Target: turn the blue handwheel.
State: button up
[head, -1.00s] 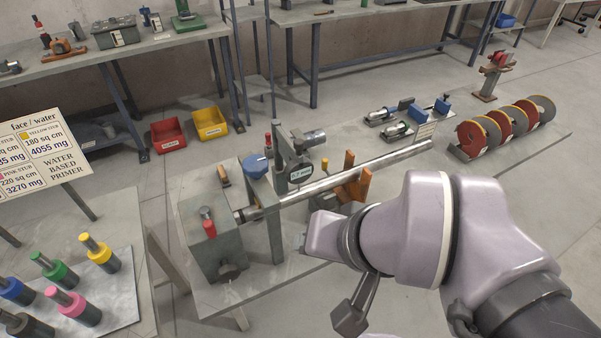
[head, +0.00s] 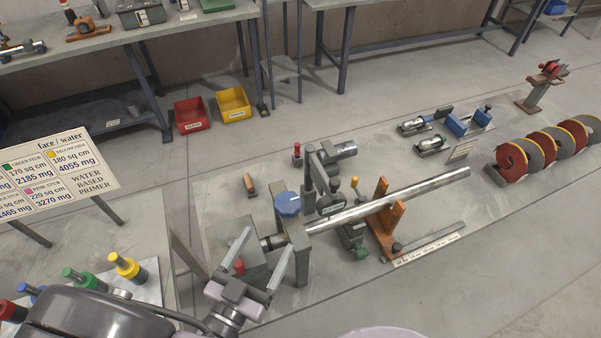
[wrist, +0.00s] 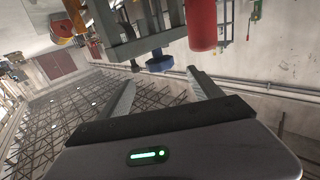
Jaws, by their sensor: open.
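In the wrist view a blue part that looks like the handwheel (wrist: 159,63) shows just beyond the fingertips. My gripper (head: 267,241) is open and empty, in front of the grey headstock block (head: 222,240), with its fingers pointing toward the handwheel's side. It also shows in the wrist view (wrist: 162,76). The fingers look apart from the handwheel; the exact gap is hard to judge.
A red knob (head: 239,266) stands close to my left finger; a large red cylinder (wrist: 202,25) shows near the fingers in the wrist view. An orange V-stand (head: 385,225) supports the bar. A dial gauge (head: 331,205) stands right of the handwheel. Coloured stubs (head: 127,266) stand at left.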

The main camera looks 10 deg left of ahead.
aim_at(298, 197)
jog(key=x, duration=1.4)
jog(key=shift+w+d, duration=0.1)
jog(key=shift+d, duration=0.05)
jog(key=c, duration=1.3)
jog(key=shift+f+m+h+b, duration=0.35)
jog(key=shift+m+h+b, duration=0.15)
jog(key=shift+h+b, duration=0.45)
jog(key=shift+c, duration=0.2)
jog(key=shift+d+f+m+g+h+b, duration=0.15)
jog(key=shift+m+g+h+b, duration=0.6)
jog(key=shift+b, duration=0.4)
jog(key=m+h+b, duration=0.1)
jog(key=m+g+h, duration=0.1)
jog(key=h, duration=0.1)
jog(key=shift+s+d+r+g+b, duration=0.2)
jog(key=shift+s+d+g+b, duration=0.05)
jog(key=shift+d+b, duration=0.15)
jog(key=shift+r+m+h, duration=0.2)
jog(key=shift+m+h, duration=0.05)
jog(key=shift+h, duration=0.05)
